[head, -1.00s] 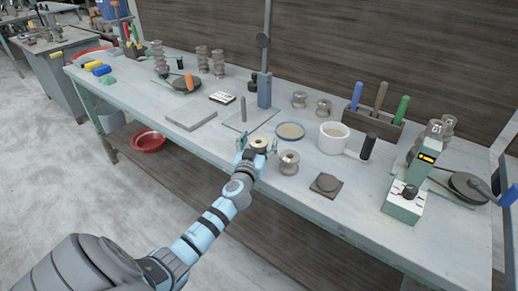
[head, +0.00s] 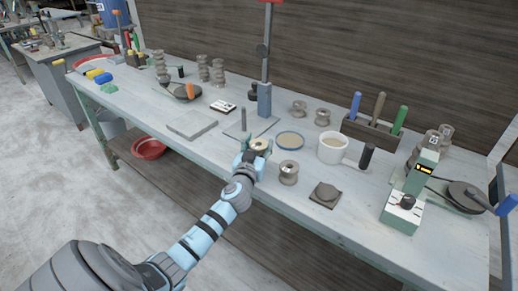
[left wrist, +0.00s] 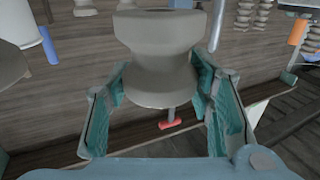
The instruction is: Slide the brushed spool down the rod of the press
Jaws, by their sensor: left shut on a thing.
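My left gripper (head: 257,148) is shut on a pale brushed spool (head: 260,144) near the front of the bench. In the left wrist view the spool (left wrist: 160,65) sits between the two teal finger pads. The press (head: 264,98) stands behind it, with a tall grey post, a red top, and a flat base plate. A short upright rod (head: 243,118) rises from that plate, just behind and left of the held spool. The spool is apart from the rod. My right gripper is not in view.
A loose spool (head: 289,172) stands right of my gripper. A grey slab (head: 192,125) lies to the left.

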